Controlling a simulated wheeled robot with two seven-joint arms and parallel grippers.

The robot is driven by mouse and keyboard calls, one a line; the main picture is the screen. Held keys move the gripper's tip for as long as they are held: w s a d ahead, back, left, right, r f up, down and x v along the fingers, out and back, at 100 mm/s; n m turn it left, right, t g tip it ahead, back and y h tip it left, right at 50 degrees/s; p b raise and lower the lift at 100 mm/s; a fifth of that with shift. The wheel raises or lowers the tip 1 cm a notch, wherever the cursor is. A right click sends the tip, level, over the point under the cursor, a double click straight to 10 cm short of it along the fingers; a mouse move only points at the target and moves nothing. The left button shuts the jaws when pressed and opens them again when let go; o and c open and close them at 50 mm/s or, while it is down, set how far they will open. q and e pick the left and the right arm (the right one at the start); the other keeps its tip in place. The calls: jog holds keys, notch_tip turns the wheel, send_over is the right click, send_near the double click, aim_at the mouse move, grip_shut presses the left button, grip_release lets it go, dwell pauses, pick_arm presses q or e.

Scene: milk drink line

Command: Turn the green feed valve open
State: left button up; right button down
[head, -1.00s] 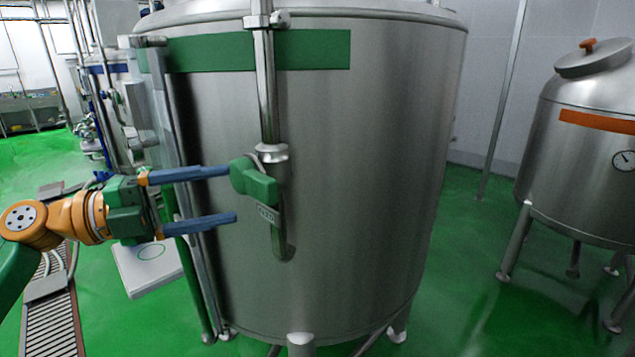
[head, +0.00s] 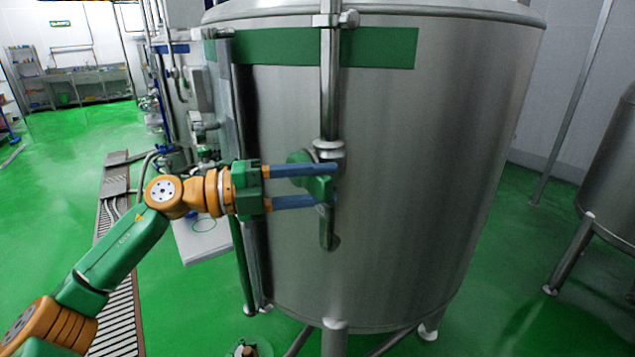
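The green feed valve (head: 319,186) sits on the vertical steel pipe (head: 329,100) on the front of the large tank (head: 420,190). My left gripper (head: 333,184) reaches in from the left, with its two blue fingers above and below the valve's green handle. Part of the valve's green body shows just above the upper finger. My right gripper is not in view.
A second steel tank (head: 615,170) stands at the right edge. A floor drain grate (head: 122,290) and a white platform (head: 203,243) lie left of the large tank. Green floor is open at the far left.

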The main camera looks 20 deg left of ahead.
pick_arm(q)
grip_shut()
dwell(1.0)
